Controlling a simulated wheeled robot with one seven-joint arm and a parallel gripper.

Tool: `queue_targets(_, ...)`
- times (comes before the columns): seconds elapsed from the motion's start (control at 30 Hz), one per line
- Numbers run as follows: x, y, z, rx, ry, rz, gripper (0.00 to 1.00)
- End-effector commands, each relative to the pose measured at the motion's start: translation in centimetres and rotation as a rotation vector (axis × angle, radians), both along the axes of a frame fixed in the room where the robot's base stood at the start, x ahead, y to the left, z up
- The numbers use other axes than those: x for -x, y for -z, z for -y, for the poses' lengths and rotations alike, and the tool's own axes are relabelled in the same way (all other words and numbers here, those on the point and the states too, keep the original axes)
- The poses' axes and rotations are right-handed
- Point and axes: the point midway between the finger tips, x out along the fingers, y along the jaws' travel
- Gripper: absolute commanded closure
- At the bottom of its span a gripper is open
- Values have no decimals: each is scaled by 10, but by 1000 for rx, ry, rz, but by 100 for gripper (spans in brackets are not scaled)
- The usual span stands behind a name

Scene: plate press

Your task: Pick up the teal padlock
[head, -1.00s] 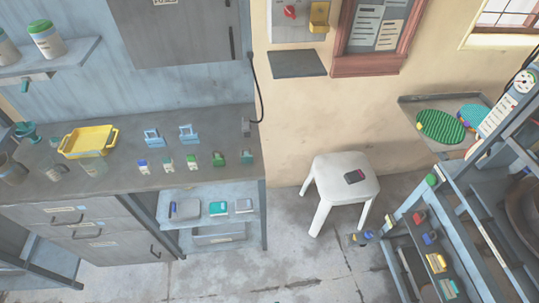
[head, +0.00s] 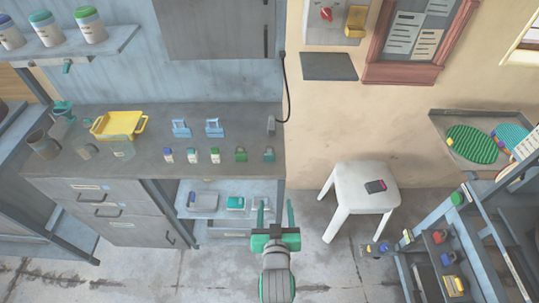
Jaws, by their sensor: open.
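The teal padlock (head: 268,155) stands at the right end of the grey counter (head: 110,175), near its front right corner. A green padlock (head: 240,155) stands just to its left. My gripper (head: 275,207) is at the bottom middle of the head view, open with two teal fingers pointing up the picture. Nothing shows between the fingers. In the picture it is below the teal padlock and apart from it, in front of the counter's lower shelf (head: 213,214).
Several small bottles (head: 192,156) stand in a row left of the padlocks. Behind them are two blue stands (head: 181,128) and a yellow tray (head: 119,124). A white stool (head: 358,205) with a dark item stands right. A rack (head: 425,262) holds more padlocks at the lower right.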

Motion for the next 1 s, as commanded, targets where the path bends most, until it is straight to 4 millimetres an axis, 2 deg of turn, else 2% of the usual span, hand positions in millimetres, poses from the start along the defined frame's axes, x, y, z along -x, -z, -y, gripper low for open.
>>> queue_targets(0.03, -18, -12, -2, -7, 2, 4, 44)
queue_targets(0.2, -60, -39, -8, -30, 10, -19, 44)
queue_targets(0.3, -76, -53, -12, -43, 12, -30, 44)
queue_targets(0.47, -89, -64, -15, -55, 14, -43, 44)
queue_targets(0.57, -97, -64, -16, -58, 14, -48, 44)
queue_targets(0.8, -128, -50, -16, -59, 15, -48, 44)
queue_targets(1.0, -143, -44, -16, -57, 14, -48, 44)
